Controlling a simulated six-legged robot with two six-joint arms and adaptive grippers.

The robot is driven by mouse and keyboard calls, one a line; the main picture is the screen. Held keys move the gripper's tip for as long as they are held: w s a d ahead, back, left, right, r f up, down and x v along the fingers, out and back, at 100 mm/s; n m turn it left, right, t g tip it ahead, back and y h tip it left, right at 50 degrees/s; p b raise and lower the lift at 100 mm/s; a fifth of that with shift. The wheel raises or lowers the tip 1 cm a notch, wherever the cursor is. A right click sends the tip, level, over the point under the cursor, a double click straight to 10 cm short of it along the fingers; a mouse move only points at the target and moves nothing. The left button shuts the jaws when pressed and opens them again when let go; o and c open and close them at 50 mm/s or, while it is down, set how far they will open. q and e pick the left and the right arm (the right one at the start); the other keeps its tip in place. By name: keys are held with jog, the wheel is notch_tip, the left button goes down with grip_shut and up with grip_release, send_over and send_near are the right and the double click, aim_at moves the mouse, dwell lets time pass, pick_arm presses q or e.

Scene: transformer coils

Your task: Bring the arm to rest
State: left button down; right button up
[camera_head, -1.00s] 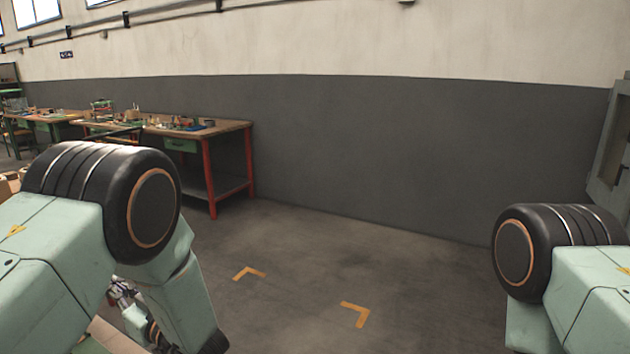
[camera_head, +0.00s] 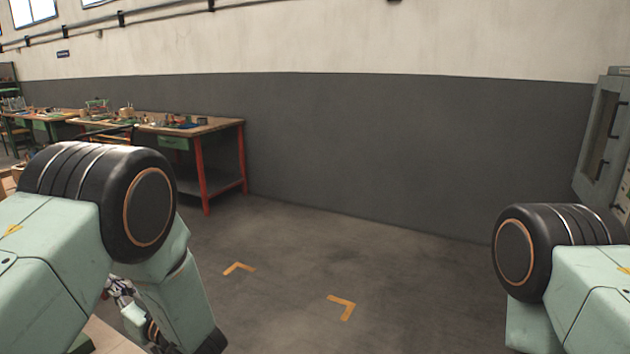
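My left arm (camera_head: 180,300) comes in from the left and hangs bent downward, with a large black joint at its top. A small metallic end part, which looks like my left gripper (camera_head: 120,290), shows partly behind that arm at the lower left. It is too small and covered to tell whether it is open or holds anything. My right arm (camera_head: 585,295) shows at the lower right only as its black joint and pale green links. My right gripper is out of view.
A workbench (camera_head: 219,126) with red legs and small items stands at the back left. Cardboard-coloured surfaces (camera_head: 110,338) lie at the lower left. A grey cabinet (camera_head: 602,140) is at the right wall. The floor (camera_head: 400,270) between, with yellow corner marks (camera_head: 342,306), is clear.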

pick_arm(q)
notch_tip(320, 180, down, 10)
jog(key=d+m+t+h, duration=0.2)
jog(key=m+h, duration=0.3)
jog(key=h, duration=0.2)
jog(key=s+d+f+m+g+h, duration=0.2)
jog(key=s+d+f+m+h, duration=0.25)
jog(key=s+f, duration=0.4)
jog(key=s+d+f+m+g+h, duration=0.1)
jog(key=s+d+f+g+h, duration=0.1)
jog(key=s, duration=0.7)
jog(key=s+d+f+g+h, duration=0.2)
jog(key=s+f+g, duration=0.2)
jog(key=s, duration=0.6)
jog(key=s+d+f+m+g+h, duration=0.1)
jog(key=s+d+f+g+h, duration=0.1)
jog(key=s, duration=0.7)
jog(key=shift+s+d+f+m+g+b, duration=0.4)
jog(key=shift+d+f+g, duration=0.2)
jog(key=shift+f, duration=0.35)
pick_arm(e)
jog(key=shift+a+f, duration=0.25)
jog(key=shift+f, duration=0.1)
jog(key=shift+d, duration=0.1)
jog(key=shift+s, duration=0.1)
